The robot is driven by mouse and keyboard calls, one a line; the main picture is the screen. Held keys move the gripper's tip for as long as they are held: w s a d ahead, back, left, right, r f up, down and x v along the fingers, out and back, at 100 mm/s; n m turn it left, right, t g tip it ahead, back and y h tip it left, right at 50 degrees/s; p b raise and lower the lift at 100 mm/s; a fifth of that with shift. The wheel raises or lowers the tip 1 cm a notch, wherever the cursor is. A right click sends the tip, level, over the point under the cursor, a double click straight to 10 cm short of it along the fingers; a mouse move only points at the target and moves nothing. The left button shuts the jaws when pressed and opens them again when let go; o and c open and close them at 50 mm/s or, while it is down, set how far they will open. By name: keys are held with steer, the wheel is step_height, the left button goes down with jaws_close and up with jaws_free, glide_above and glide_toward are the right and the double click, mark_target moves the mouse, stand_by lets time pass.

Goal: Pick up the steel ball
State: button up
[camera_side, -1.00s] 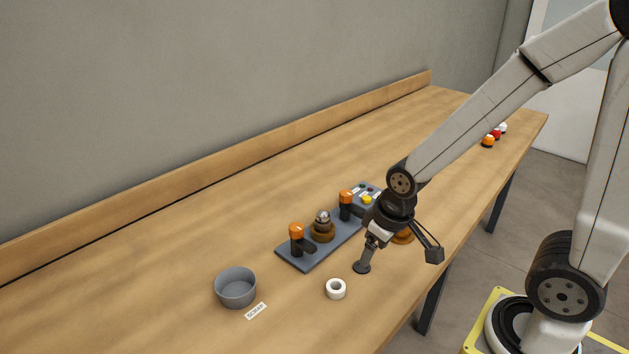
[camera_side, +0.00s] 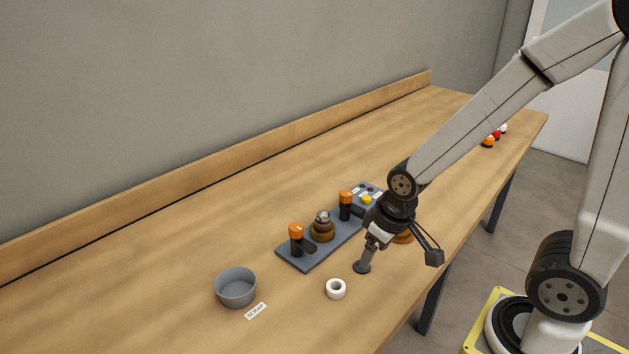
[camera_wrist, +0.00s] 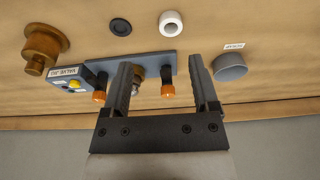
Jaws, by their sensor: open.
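The steel ball (camera_side: 322,216) sits on a brown round stand (camera_side: 322,232) on a grey base plate (camera_side: 305,262), between two orange-capped black posts. In the wrist view the ball (camera_wrist: 138,72) is partly hidden behind my left finger. My gripper (camera_side: 367,254) is open and empty in front of the plate on its right, apart from the ball. In the wrist view the two grey fingers of my gripper (camera_wrist: 161,63) stand wide apart, and part of the plate shows between them.
Orange-capped posts (camera_side: 296,233) and (camera_side: 347,198) flank the ball closely. A control box (camera_side: 369,192) is behind. A white ring (camera_side: 336,289), a grey bowl (camera_side: 235,289) with a label and a dark disc (camera_wrist: 120,27) lie nearby.

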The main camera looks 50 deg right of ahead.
steer(key=shift+o, duration=0.9)
steer(key=shift+w, duration=0.1)
steer(key=w+d+n+t+y, duration=0.7)
steer(key=w+d, duration=0.6)
steer(key=w, duration=0.5)
steer(key=shift+w+d+f+n+y, duration=0.15)
steer(key=shift+f+n+y, duration=0.05)
steer(key=shift+n+y, duration=0.95)
steer(key=shift+f, duration=0.1)
